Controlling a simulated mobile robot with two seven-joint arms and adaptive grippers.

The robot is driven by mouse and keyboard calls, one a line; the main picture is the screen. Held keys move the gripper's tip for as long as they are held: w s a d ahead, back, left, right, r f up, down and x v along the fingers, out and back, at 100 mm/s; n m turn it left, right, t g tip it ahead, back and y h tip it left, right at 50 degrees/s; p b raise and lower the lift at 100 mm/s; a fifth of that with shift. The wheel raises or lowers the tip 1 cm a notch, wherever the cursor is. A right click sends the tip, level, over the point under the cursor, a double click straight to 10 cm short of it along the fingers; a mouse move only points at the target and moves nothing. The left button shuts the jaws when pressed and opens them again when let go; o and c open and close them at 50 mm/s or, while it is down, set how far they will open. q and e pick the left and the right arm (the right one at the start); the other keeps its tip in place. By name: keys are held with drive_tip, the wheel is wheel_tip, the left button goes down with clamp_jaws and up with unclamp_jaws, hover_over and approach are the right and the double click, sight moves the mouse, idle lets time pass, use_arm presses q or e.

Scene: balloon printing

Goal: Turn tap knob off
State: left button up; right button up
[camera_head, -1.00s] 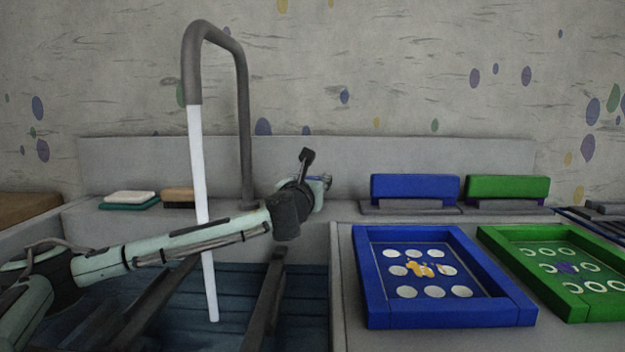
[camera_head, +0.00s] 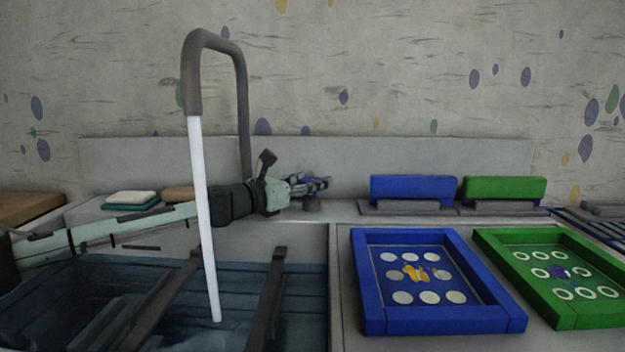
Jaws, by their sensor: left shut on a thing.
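A tall grey tap (camera_head: 242,95) arches over the sink, and a white stream of water (camera_head: 201,190) runs from its spout into the basin. My left arm comes in from the left and passes behind the stream. My left gripper (camera_head: 322,184) is at the back ledge, right of the tap's base, with its fingers shut on the tap knob (camera_head: 311,204). The knob is a small grey piece on the ledge, partly hidden by the fingers. My right gripper is out of view.
Right of the sink (camera_head: 300,300), a blue frame (camera_head: 378,327) and a green frame (camera_head: 570,318) lie on the counter. A blue squeegee (camera_head: 413,188) and a green squeegee (camera_head: 505,187) stand behind them. Sponges (camera_head: 130,198) sit on the back ledge at left. Dark bars cross the sink.

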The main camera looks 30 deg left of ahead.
sight(313, 178)
use_arm(q)
drive_tip(key=shift+m+g+h, duration=0.4)
drive_tip(key=shift+m+h, duration=0.5)
drive_tip(key=shift+h, duration=0.4)
drive_tip(key=o, duration=1.2)
drive_tip(key=shift+r, duration=0.1)
wheel_tip(313, 178, up, 10)
drive_tip(key=shift+f, duration=0.1)
drive_tip(key=shift+d, duration=0.1)
